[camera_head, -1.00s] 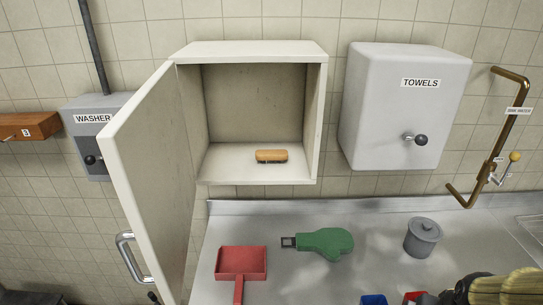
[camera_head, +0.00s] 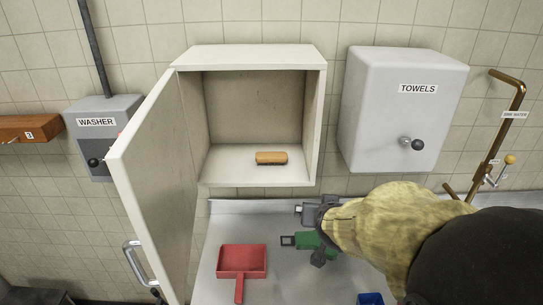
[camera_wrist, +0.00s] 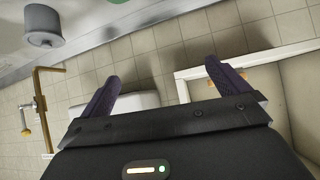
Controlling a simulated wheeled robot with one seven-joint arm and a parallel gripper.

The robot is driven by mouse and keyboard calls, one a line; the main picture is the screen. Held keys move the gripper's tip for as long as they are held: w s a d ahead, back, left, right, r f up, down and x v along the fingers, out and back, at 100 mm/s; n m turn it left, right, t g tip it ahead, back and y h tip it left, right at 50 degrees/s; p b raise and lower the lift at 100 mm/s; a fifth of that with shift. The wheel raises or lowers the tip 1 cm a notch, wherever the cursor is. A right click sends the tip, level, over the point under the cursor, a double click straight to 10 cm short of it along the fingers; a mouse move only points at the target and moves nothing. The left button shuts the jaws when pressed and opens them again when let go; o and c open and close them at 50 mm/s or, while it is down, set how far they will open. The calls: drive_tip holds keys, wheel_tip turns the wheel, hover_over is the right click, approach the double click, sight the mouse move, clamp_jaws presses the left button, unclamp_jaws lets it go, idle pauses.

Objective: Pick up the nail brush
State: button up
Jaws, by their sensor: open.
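The nail brush (camera_head: 271,158), a tan block with dark bristles below, lies on the floor of the open white wall cabinet (camera_head: 250,55). In the wrist view a bit of orange, likely the brush (camera_wrist: 243,73), shows beside one finger and is mostly hidden. My gripper (camera_head: 309,235) is in front of the counter, below and right of the brush, apart from it. In the wrist view my gripper (camera_wrist: 163,82) has its fingers spread with nothing between them.
The cabinet door (camera_head: 155,180) stands open to the left. The towel dispenser (camera_head: 400,120) is right of the cabinet. A red dustpan (camera_head: 241,260) and a green tool (camera_head: 303,241), partly covered by my gripper, lie on the counter. A brass pipe (camera_head: 510,105) runs at the far right.

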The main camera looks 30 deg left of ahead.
drive_tip(key=s+a+r+n+t+y, duration=0.1)
drive_tip(key=s+a+r, duration=0.3)
drive_tip(key=a+r, duration=0.4)
drive_tip(key=a+t+y+p, duration=0.1)
drive_tip(key=a, duration=0.3)
drive_tip(key=shift+n+y, duration=0.3)
drive_tip(key=shift+s+f, duration=0.1)
approach(271, 159)
drive_tip(key=w+a+f, duration=0.1)
drive_tip(key=w+f, duration=0.1)
drive_tip(key=shift+w+a+f, duration=0.25)
drive_tip(key=shift+a+f, duration=0.15)
